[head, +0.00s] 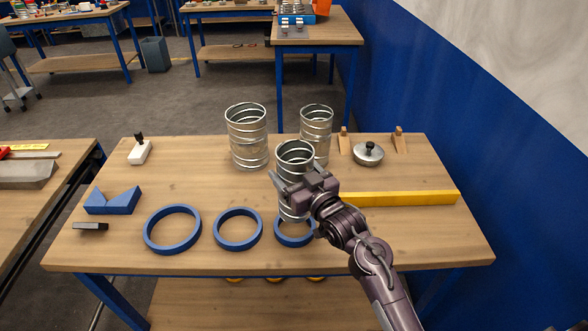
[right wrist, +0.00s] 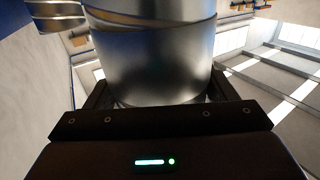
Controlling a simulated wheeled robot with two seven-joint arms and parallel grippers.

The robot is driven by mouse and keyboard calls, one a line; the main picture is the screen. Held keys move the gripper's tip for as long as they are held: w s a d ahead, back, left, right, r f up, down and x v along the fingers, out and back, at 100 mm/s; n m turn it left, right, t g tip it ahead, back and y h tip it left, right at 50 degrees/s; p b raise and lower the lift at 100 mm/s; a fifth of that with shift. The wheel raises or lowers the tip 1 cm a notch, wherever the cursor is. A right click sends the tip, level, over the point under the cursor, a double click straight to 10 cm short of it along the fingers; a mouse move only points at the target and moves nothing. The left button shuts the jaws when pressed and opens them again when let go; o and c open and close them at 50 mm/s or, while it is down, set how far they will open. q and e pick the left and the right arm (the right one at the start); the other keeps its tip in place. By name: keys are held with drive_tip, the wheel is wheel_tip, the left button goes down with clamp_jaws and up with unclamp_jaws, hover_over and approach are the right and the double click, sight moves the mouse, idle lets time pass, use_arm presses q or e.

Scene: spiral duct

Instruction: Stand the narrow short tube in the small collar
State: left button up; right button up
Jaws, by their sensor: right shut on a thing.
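The held narrow short tube (head: 293,155) is silvery metal with raised ridges and appears upright. My right gripper (head: 291,183) is shut on it; the right wrist view shows its metal wall (right wrist: 155,65) between the fingers. The small collar (head: 294,242) is a blue ring on the table, the rightmost of the blue rings. In the head view the tube's lower end overlaps the collar's far part; the gripper and arm hide some of both. I cannot tell whether the tube's end is inside the collar or above it. My left gripper is not in view.
Two other metal tubes (head: 247,137) (head: 317,125) stand behind. Two larger blue rings (head: 172,248) (head: 238,246) lie to the left. A yellow bar (head: 410,198) and a lidded disc (head: 368,155) are at right. A blue V-block (head: 112,207) sits at far left.

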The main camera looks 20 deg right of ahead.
wheel_tip(320, 180, down, 8)
drive_tip(key=b, duration=0.5)
drive_tip(key=shift+f, duration=0.2)
idle(0.4)
idle(0.4)
drive_tip(key=o, duration=1.2)
drive_tip(key=shift+f, duration=0.15)
drive_tip(key=shift+c, duration=0.2)
drive_tip(key=b+v, duration=0.2)
drive_tip(key=v, duration=0.5)
drive_tip(key=shift+s, duration=0.35)
